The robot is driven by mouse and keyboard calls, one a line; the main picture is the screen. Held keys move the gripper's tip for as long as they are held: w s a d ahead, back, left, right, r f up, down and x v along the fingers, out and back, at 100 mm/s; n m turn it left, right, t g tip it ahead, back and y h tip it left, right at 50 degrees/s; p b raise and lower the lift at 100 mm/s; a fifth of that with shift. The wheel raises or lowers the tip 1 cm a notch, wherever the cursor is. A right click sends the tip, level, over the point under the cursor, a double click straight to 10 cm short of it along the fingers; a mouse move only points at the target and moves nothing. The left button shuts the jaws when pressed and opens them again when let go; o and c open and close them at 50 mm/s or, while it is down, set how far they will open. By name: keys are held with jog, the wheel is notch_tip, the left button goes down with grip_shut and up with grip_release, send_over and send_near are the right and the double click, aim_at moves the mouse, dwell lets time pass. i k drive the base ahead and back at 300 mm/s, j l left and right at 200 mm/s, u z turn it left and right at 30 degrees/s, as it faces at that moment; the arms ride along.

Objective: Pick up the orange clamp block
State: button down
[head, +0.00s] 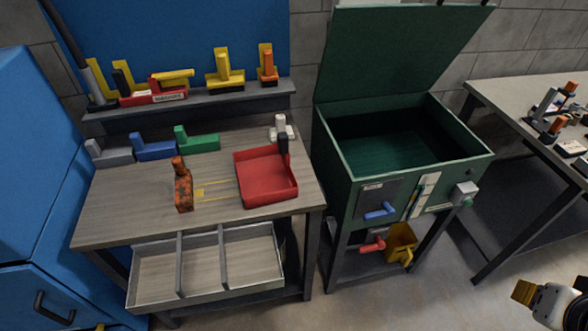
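An orange block (183,189) with dark speckles stands on the grey wood-topped workbench (115,205), left of the red tray. A narrow orange-brown upper part rises from its back end. Another orange piece (267,66) with a yellow back and dark base stands on the shelf above the bench. What looks like my gripper (545,303), white and black with a yellow part, shows at the lower right edge. It is far from the orange block, over the floor, and partly cut off. Its fingers cannot be made out clearly.
A red tray (266,196) sits on the bench's right side. Grey, blue (154,149) and green (197,141) blocks line the back. A divided drawer (154,295) stands open below. A green open-lidded cabinet (352,160) and another table (490,91) stand right. Floor between is clear.

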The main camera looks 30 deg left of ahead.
aim_at(184, 189)
jog(key=u, duration=2.3)
jog(key=i+j+z, duration=0.1)
jog(key=j+z, duration=0.25)
jog(key=j, duration=0.45)
jog(key=j+z, duration=0.4)
jog(key=j, duration=0.4)
jog(key=i, duration=0.05)
